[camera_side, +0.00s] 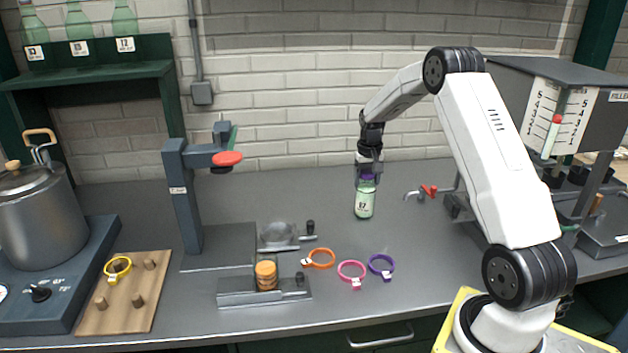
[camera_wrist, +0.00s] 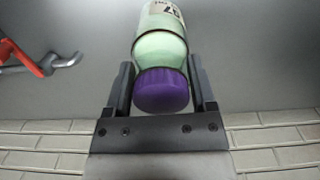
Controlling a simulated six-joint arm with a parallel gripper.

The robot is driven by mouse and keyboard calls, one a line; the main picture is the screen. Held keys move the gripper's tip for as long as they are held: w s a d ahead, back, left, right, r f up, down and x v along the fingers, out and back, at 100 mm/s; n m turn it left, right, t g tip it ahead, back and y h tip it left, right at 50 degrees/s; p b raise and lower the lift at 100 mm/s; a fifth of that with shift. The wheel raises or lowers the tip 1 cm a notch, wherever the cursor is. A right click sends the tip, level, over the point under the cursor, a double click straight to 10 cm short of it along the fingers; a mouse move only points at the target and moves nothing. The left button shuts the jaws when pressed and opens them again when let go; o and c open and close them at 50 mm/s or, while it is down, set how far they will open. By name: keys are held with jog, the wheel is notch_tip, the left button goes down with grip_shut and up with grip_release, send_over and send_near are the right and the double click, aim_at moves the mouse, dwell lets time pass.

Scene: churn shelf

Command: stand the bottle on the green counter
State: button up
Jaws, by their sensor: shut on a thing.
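The bottle (camera_side: 364,202) is pale green with a purple cap and a white numbered label. It is upright in the side view, near the middle of the grey worktop (camera_side: 330,190). I cannot tell whether its base touches the worktop. My gripper (camera_side: 368,176) points down from above and is shut on the bottle at its cap. In the wrist view the purple cap (camera_wrist: 162,90) sits between the two dark fingers (camera_wrist: 161,75), with the pale green body (camera_wrist: 160,45) beyond. The worktop looks grey; dark green shows on the shelf (camera_side: 90,75) and the cabinet fronts below.
Orange (camera_side: 319,258), pink (camera_side: 351,272) and purple (camera_side: 381,266) rings lie in front of the bottle. A red-handled tap (camera_side: 428,190) is to its right. A press stand (camera_side: 190,200) and a pot (camera_side: 40,220) stand left. The worktop behind and left of the bottle is clear.

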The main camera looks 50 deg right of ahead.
dwell(0.3)
jog(key=o, duration=1.3)
jog(key=shift+c, duration=0.4)
jog(key=shift+r, duration=0.15)
jog(key=shift+r, duration=3.9)
